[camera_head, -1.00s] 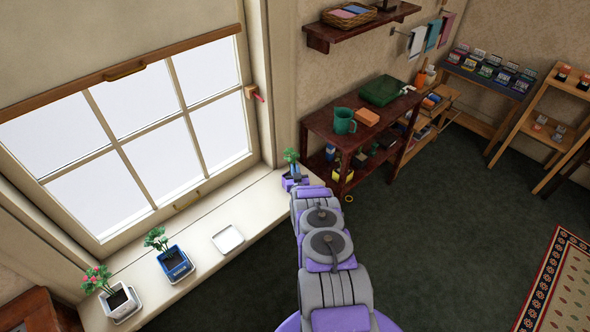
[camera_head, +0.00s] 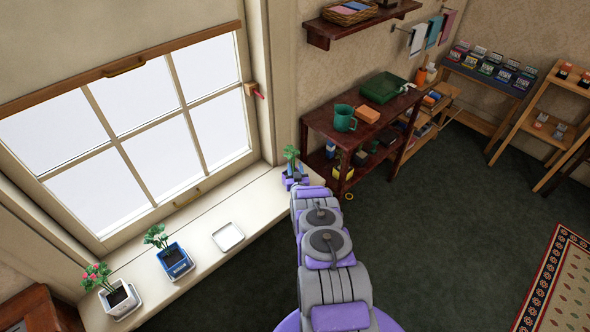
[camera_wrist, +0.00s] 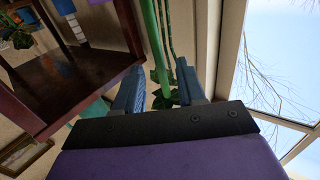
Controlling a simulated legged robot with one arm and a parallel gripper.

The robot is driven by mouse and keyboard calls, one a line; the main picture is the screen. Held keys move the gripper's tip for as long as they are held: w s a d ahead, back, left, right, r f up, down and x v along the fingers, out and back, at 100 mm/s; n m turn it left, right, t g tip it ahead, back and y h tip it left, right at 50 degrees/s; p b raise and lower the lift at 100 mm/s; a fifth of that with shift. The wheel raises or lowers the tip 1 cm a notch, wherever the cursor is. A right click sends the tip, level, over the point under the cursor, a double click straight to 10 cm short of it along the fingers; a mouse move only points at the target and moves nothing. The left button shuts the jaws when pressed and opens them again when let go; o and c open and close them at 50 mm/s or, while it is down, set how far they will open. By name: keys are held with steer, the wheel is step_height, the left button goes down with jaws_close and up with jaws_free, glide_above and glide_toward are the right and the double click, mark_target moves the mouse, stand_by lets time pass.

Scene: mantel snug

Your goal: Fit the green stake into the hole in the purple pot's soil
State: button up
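The purple pot (camera_head: 289,184) stands at the right end of the windowsill in the head view, with a green leafy plant (camera_head: 291,153) in it. My gripper (camera_wrist: 160,72) is at the pot, and its arm covers part of it. In the wrist view the green stake (camera_wrist: 151,32) runs between my two blue fingers, beside thinner plant stems (camera_wrist: 170,30) and leaves. The fingers stand apart, with gaps showing around the stake. The soil, its hole and the stake's lower end are out of sight, so I cannot tell whether the stake is in the hole.
A white empty saucer (camera_head: 228,237), a blue pot (camera_head: 175,262) and a white pot (camera_head: 120,299) stand along the windowsill (camera_head: 205,222). The window is behind the sill.

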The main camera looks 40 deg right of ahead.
steer(key=p+v, duration=0.4)
steer(key=v, duration=1.3)
steer(key=shift+s, duration=0.15)
steer(key=shift+a+f, duration=0.1)
